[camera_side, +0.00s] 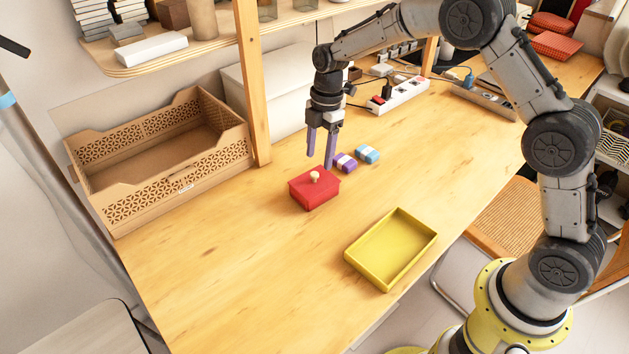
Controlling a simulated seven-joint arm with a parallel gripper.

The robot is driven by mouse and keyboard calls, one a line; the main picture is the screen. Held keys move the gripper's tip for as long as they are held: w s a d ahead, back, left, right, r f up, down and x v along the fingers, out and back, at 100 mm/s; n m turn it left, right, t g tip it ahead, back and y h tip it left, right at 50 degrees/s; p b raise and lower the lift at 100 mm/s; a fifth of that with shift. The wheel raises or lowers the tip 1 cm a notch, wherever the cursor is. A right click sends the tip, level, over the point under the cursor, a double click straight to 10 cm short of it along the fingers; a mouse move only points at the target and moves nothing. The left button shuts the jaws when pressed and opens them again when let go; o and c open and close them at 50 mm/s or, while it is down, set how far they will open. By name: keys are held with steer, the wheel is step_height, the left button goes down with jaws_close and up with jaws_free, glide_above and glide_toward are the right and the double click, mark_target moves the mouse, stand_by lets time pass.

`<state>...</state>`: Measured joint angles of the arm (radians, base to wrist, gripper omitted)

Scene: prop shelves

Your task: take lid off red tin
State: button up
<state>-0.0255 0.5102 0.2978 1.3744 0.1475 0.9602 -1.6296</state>
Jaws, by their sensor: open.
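The red tin (316,198) sits upright on the wooden table. Its red lid (303,183) is on top and carries a small pale knob (314,175). My gripper (320,160) points down above and slightly behind the knob in the side view. Its two purple fingers are apart, with nothing seen between them. The fingertips appear close to the lid's far edge, but I cannot tell the exact gap.
A purple striped block (345,163) and a blue striped block (367,154) lie right of the tin. A yellow tray (391,283) lies in front. A cardboard crate (180,188) and wooden post (253,90) stand left. The front-left table is clear.

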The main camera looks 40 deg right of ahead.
mark_target(315, 173)
steer(key=f, duration=0.2)
steer(key=a+f, duration=0.1)
steer(key=f, duration=0.2)
steer(key=shift+w, duration=0.2)
jaws_close()
